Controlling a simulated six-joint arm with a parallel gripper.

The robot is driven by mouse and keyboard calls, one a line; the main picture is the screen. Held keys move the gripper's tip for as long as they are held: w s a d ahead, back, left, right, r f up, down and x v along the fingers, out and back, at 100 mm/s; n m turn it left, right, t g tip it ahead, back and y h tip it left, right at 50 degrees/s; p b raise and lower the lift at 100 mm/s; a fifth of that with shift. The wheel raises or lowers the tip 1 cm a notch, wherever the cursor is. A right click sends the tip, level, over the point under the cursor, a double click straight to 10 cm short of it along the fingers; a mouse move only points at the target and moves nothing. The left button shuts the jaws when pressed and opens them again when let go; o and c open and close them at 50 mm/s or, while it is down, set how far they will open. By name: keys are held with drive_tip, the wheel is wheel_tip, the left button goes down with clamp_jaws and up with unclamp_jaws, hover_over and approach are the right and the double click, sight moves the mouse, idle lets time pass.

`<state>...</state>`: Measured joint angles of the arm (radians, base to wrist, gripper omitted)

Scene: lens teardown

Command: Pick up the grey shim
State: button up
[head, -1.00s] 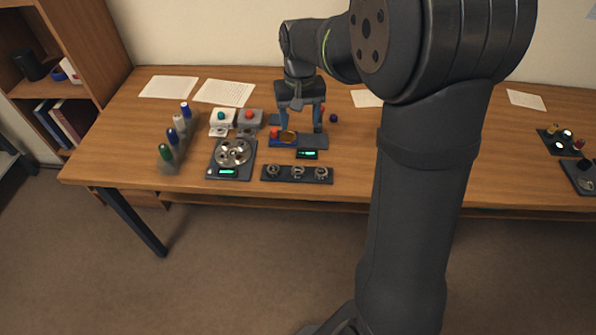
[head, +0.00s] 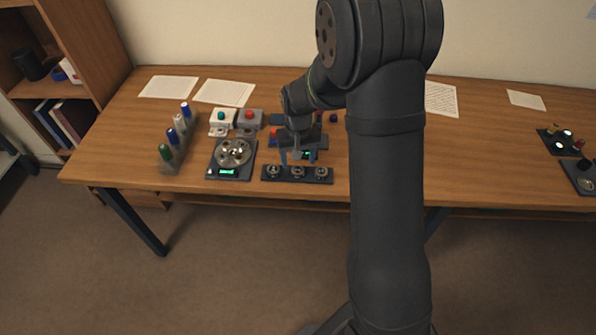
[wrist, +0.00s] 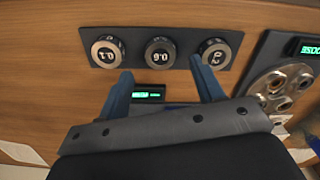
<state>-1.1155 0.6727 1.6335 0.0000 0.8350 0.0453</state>
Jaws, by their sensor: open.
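Three round shims with grey metal rims sit in a row on a dark strip holder (wrist: 134,46). In the wrist view they are a left shim (wrist: 107,52), a middle shim (wrist: 160,53) and a right shim (wrist: 214,53), each with a number on a dark centre. I cannot tell which one the task means by grey. My gripper (wrist: 163,82) is open and empty, its blue fingers apart on either side of the middle shim's line, short of the row. In the head view my gripper (head: 295,158) is just behind the holder (head: 310,180).
A device with a metal disc (head: 233,153) and green display stands left of the holder. A small green display (wrist: 148,95) shows between my fingers. The table right of the holder is largely clear.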

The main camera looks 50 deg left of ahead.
sight(298, 169)
wheel_tip(298, 169, down, 3)
drive_tip(key=shift+s+f, duration=0.1)
drive_tip(key=shift+c, duration=0.4)
drive_tip(key=c, duration=0.9)
drive_tip(key=shift+c, duration=0.2)
